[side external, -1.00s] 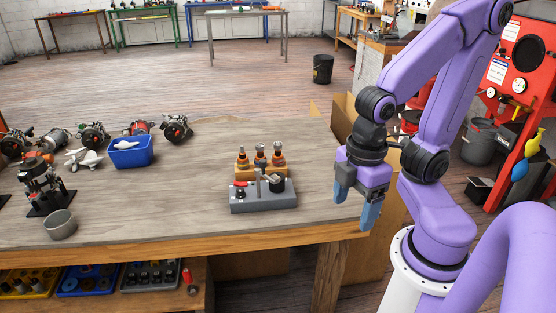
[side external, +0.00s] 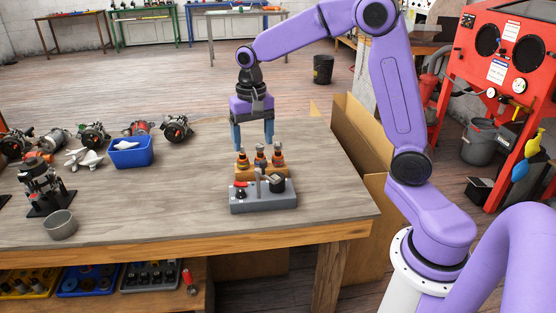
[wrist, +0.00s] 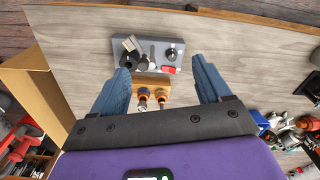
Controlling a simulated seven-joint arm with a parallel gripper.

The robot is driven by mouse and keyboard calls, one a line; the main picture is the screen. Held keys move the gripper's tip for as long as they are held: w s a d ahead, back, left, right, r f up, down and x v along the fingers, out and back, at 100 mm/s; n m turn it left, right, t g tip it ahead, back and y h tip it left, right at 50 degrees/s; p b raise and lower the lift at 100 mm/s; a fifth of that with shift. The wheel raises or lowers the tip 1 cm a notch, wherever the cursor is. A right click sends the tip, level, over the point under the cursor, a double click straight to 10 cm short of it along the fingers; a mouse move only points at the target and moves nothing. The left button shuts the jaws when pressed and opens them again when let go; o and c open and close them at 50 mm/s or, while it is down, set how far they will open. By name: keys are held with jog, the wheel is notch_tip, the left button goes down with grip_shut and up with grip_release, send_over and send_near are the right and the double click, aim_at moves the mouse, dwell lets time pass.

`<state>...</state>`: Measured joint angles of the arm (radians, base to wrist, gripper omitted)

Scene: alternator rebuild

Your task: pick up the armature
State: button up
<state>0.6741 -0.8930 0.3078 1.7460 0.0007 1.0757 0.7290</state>
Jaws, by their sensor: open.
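Several armatures with copper and dark bodies stand upright in a wooden block; one armature (side external: 260,156) is in the middle of the row in the side external view. The wooden block (side external: 262,172) sits behind a grey fixture (side external: 262,197). My gripper (side external: 253,148) is open, pointing down above and just behind the row, with its blue fingers apart and nothing between them. In the wrist view my gripper (wrist: 163,68) shows its two fingers on either side of the block (wrist: 152,84). Two armatures, one of them at the right (wrist: 161,97), show there; my gripper's body may hide another.
The grey fixture (wrist: 158,55) carries a post, a black knob and a red part. A blue bin (side external: 131,154), a grey bowl (side external: 60,225) and several alternators (side external: 92,135) stand on the left of the table. The table's right side is clear.

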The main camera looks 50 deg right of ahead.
jog(key=w+d+f+m, duration=0.2)
jog(key=w+d+m, duration=0.45)
jog(key=d, duration=0.35)
jog(key=m, duration=0.6)
send_over(279, 144)
notch_tip(279, 144, down, 2)
jog(key=f, duration=0.1)
notch_tip(279, 144, down, 11)
jog(key=shift+f, duration=0.1)
jog(key=shift+w+d+f, duration=0.1)
jog(key=shift+f, duration=1.25)
jog(key=shift+w+f, duration=0.1)
jog(key=shift+f, duration=1.25)
grip_shut()
